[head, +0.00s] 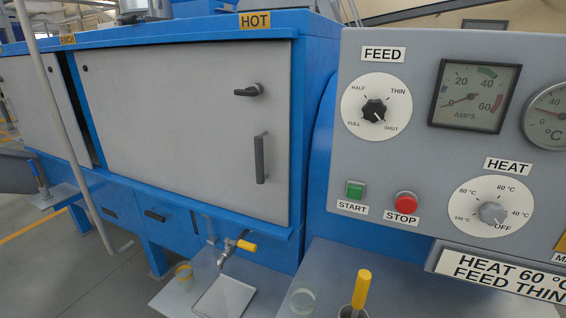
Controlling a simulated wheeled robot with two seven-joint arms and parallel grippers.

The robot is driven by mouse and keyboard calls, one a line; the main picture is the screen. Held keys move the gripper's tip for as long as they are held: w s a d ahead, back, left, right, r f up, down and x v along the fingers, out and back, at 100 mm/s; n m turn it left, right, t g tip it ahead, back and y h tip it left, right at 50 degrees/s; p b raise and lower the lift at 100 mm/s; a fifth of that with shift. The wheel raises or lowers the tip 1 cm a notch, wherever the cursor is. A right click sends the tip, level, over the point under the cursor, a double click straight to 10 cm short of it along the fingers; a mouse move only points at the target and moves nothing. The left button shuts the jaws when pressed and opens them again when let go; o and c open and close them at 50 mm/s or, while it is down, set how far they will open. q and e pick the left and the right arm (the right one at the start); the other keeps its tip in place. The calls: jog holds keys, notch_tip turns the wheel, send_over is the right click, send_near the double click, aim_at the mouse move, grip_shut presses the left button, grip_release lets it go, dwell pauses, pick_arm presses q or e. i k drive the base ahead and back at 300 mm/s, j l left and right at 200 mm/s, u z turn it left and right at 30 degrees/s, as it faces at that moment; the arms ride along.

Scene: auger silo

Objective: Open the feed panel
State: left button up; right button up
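A grey control board (430,100) on the right carries a FEED label (383,54). Below the label is a black knob (374,110) on a white dial marked HALF, THIN, FULL and SHUT; its pointer looks turned towards SHUT. A large grey door panel (180,130) under a HOT label (255,20) sits closed in the blue cabinet, with a black latch (248,90) and upright handle (261,158). Another grey panel (35,100) stands further left, with a dark gap along its right edge; its small label (68,40) is hard to read. Neither gripper is in view.
Below FEED are a green START button (355,189) and red STOP button (405,202). A HEAT knob (491,213) points near OFF. A yellow-handled tap (236,248) juts out above a tray (224,298). A grey pole (65,110) crosses the left. Floor is clear at lower left.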

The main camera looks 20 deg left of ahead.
aim_at(169, 118)
jog(key=u, duration=1.4)
